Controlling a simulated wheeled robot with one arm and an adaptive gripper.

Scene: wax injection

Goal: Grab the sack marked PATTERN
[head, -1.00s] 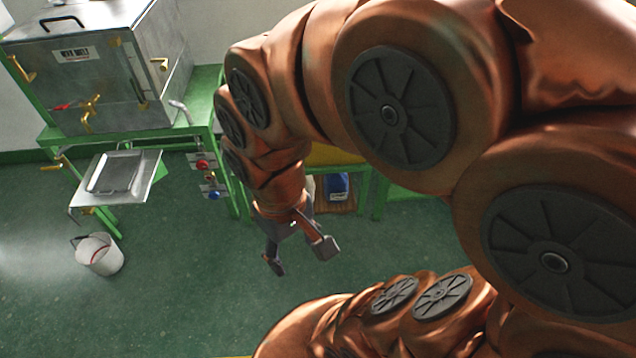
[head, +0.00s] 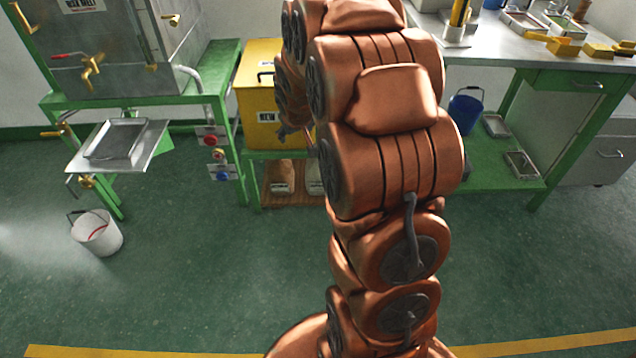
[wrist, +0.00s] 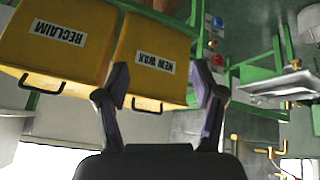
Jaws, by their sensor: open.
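Under the green stand in the head view, a pale tan sack (head: 281,177) with a small white label sits on a brown board. A second pale sack (head: 315,180) beside it is partly covered by my arm. Their labels are too small to read, so I cannot tell which sack is marked PATTERN. In the wrist view my gripper (wrist: 160,78) is open and empty, its fingers in front of the yellow NEW WAX bin (wrist: 150,70). That view is upside down and shows no sack clearly. In the head view my arm hides most of the gripper.
The yellow RECLAIM bin (wrist: 50,45) is beside the NEW WAX bin. A steel melter (head: 120,50) on a green stand is at left, with a tray (head: 115,138) and white bucket (head: 96,233) below. A blue bucket (head: 465,110) is under the right bench. The floor in front is clear.

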